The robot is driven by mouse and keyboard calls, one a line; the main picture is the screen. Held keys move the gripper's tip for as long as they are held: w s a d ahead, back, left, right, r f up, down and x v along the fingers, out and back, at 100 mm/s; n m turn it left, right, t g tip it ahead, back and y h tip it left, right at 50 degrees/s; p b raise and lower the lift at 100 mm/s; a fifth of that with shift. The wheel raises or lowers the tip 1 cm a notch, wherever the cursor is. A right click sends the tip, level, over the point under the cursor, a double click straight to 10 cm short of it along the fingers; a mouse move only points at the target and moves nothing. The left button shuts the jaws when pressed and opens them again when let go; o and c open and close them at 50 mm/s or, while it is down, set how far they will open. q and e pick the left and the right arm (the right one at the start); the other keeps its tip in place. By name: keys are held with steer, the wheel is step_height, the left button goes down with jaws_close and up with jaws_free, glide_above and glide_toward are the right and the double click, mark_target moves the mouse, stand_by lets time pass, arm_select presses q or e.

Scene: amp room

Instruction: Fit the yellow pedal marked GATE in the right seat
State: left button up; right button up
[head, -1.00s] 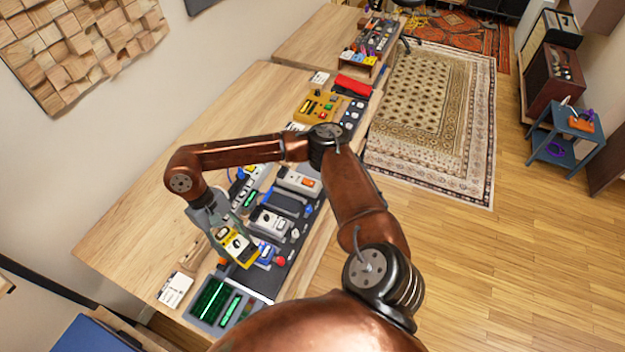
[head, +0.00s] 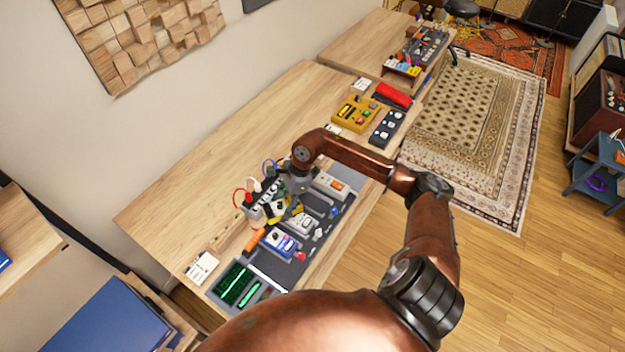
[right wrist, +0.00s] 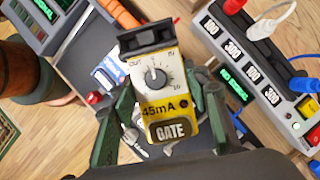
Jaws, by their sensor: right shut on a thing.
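The yellow pedal marked GATE (right wrist: 162,92) has a white face, one knob and a "45mA" label. My right gripper (right wrist: 160,112) is shut on it, one green finger on each side, and holds it above the pedalboard. In the head view, the right gripper (head: 290,198) is over the board's wall side, beside the power strip, and hides most of the pedal. The dark pedalboard (head: 318,240) carries a blue pedal (head: 278,241), a white pedal (head: 301,222) and a grey pedal with an orange part (head: 331,185). I cannot tell which spot is the right seat. My left gripper is out of view.
The power strip (right wrist: 262,78) has plugged cables and a "NO SIGNAL" display close to the held pedal. A green-screen device (head: 236,284) and a white card (head: 201,267) lie at the near end. The wooden table (head: 190,205) is clear along the wall.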

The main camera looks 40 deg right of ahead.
steer(key=w+d+m+t+h+p, duration=0.1)
steer(key=d+m+t+h+p, duration=0.2)
steer(key=d+m, duration=1)
steer(key=shift+n, duration=0.4)
steer(key=shift+w+d+f+b, duration=0.1)
steer(key=shift+d+f+b, duration=0.15)
steer(key=shift+f+b, duration=0.8)
steer(key=shift+w+d+f+b, duration=0.15)
steer(key=shift+f+b, duration=0.5)
steer(key=shift+f, duration=0.8)
steer(key=shift+d+f+b, duration=0.1)
steer(key=shift+f+b, duration=0.6)
steer(key=shift+f, duration=0.25)
steer(key=shift+f+b, duration=0.6)
steer(key=shift+b, duration=0.05)
steer(key=shift+s+f, duration=0.25)
steer(key=shift+f, duration=0.15)
